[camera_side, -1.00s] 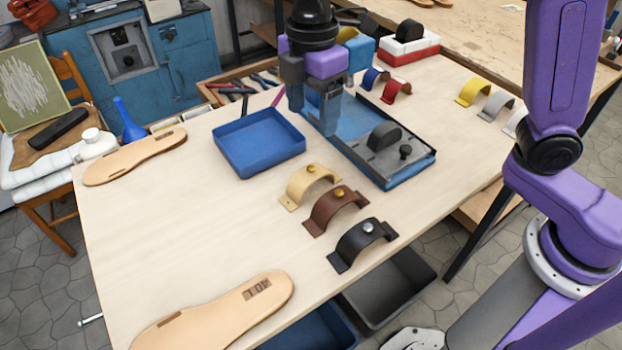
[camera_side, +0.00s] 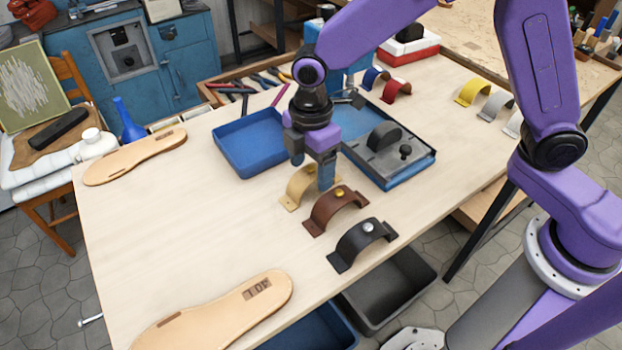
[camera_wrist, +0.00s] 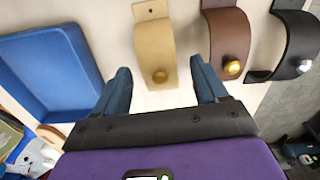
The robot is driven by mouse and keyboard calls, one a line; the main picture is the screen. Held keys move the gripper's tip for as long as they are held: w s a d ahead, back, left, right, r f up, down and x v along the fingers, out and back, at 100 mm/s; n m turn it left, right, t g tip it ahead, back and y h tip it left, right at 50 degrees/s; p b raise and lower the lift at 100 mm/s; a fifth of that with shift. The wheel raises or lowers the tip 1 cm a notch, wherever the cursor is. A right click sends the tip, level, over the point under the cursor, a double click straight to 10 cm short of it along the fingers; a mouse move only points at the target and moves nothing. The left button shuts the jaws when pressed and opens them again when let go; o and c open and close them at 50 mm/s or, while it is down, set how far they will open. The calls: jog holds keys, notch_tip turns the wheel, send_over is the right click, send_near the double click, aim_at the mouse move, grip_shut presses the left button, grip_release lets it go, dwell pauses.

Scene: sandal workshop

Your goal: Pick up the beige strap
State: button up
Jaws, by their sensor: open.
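The beige strap (camera_side: 298,187) is an arched band with a brass-coloured stud, standing on the light wooden table. My gripper (camera_side: 312,172) is open and low over it, with its fingers hiding part of the strap in the side view. In the wrist view the beige strap (camera_wrist: 155,45) lies ahead between my two blue fingertips (camera_wrist: 158,80), with its stud end nearest. I see no contact between the fingers and the strap.
A brown strap (camera_side: 333,212) stands close beside the beige one, near one finger. A black strap (camera_side: 361,247) is beyond it.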

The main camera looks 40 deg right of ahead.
jog(key=shift+f, duration=0.25)
jog(key=c, duration=1.1)
jog(key=shift+r, duration=0.15)
